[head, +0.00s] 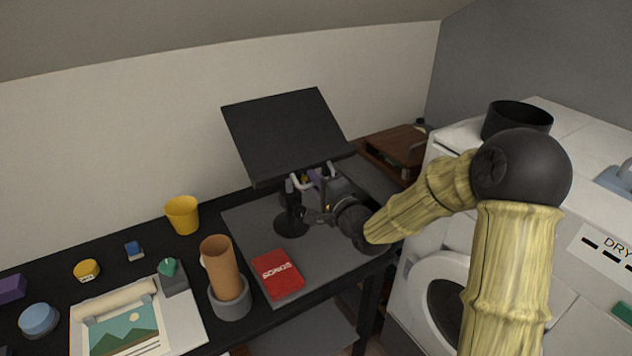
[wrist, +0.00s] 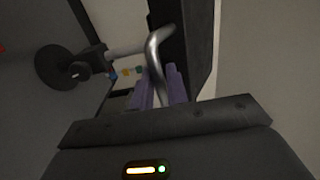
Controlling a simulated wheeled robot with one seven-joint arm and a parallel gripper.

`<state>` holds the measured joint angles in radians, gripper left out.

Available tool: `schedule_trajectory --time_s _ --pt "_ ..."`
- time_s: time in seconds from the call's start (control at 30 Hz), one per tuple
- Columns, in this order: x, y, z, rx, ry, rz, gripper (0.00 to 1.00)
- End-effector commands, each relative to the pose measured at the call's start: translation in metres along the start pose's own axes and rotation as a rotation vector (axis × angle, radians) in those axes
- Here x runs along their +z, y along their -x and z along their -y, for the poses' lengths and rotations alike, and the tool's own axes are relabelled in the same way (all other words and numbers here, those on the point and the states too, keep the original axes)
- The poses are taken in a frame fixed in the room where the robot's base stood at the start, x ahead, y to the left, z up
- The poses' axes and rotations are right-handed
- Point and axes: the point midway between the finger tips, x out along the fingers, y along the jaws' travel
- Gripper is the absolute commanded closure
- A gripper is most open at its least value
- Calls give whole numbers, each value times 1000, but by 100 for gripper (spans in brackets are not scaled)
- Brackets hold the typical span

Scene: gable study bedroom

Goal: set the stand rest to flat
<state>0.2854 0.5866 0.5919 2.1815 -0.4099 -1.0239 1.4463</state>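The stand has a black plate-like rest (head: 287,134), tilted up on a short post with a round black base (head: 291,223) on the desk. Pale metal handle bars (head: 298,183) stick out below the rest's lower edge. My gripper (head: 317,181) is under the front edge of the rest. In the wrist view a bent metal handle (wrist: 158,48) runs down between the two purple fingers of my gripper (wrist: 160,88), which sit close on both sides of it. The dark rest (wrist: 185,50) rises right beside the handle. The contact itself is partly hidden.
The desk also holds a red book (head: 277,275), a brown cylinder in a grey holder (head: 229,300), a yellow cup (head: 183,215) and a picture sheet (head: 125,330). A white dryer (head: 560,270) stands at right, with a wooden box (head: 398,145) behind the desk's right end.

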Motion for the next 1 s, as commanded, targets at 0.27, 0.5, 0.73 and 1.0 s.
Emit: schedule_trajectory --time_s 0.27,0.5,0.73,1.0 --pt "0 0 0 0 0 -1 98" --pt "0 0 0 1 0 -1 100" --pt "-5 3 4 12 0 -8 100" --pt "-13 7 8 32 0 -21 100"
